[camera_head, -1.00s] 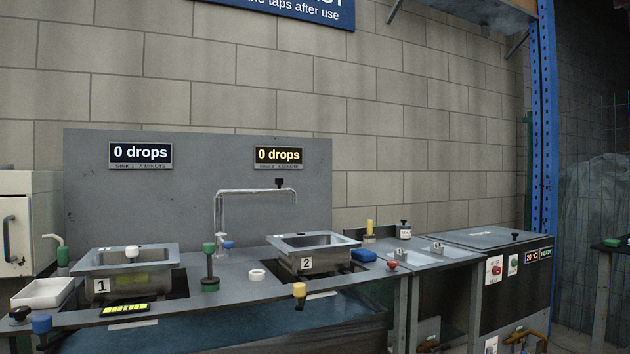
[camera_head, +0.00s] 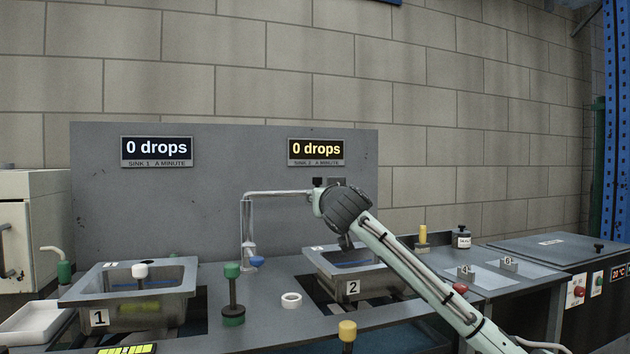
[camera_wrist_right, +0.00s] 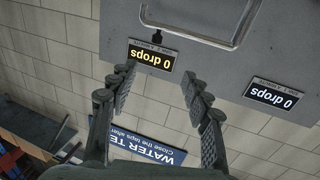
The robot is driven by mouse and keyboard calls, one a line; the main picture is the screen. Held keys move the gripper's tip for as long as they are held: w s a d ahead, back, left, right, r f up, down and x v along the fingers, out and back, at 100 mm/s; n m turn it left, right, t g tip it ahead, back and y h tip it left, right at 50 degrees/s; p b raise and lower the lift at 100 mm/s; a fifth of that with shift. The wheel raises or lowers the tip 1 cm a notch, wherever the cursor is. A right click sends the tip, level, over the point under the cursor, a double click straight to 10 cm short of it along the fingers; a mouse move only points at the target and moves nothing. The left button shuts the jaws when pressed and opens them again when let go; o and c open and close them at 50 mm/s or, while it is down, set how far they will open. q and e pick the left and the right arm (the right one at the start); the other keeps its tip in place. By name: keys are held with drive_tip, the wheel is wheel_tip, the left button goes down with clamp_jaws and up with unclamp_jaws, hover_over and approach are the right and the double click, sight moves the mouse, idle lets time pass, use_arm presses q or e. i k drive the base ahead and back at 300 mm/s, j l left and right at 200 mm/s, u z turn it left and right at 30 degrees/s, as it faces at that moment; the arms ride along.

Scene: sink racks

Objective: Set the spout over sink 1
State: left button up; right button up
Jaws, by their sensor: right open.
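The metal spout (camera_head: 280,193) rises behind the sinks and its arm reaches right, its end over or near sink 2 (camera_head: 352,289). A black knob (camera_head: 318,182) sits at its end; the spout bar (camera_wrist_right: 205,38) and knob (camera_wrist_right: 158,35) also show in the upside-down right wrist view. Sink 1 (camera_head: 128,312), with a white knob above its basin, is at the left with no spout over it. My right gripper (camera_wrist_right: 158,78) is open and empty, pointed towards the back panel near the spout's end. In the head view, my right wrist hides its fingers. My left gripper is out of view.
The back panel (camera_head: 95,220) carries two displays reading 0 drops. A yellow-topped post (camera_head: 347,331) is at the front. Space above sink 1 is clear.

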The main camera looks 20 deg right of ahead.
sight(317, 182)
drive_tip(key=i+l, duration=0.2)
drive_tip(key=i, duration=0.15)
drive_tip(key=i+l, duration=0.15)
drive_tip(key=i, duration=0.25)
drive_tip(key=i+l, duration=0.2)
drive_tip(key=i, duration=0.15)
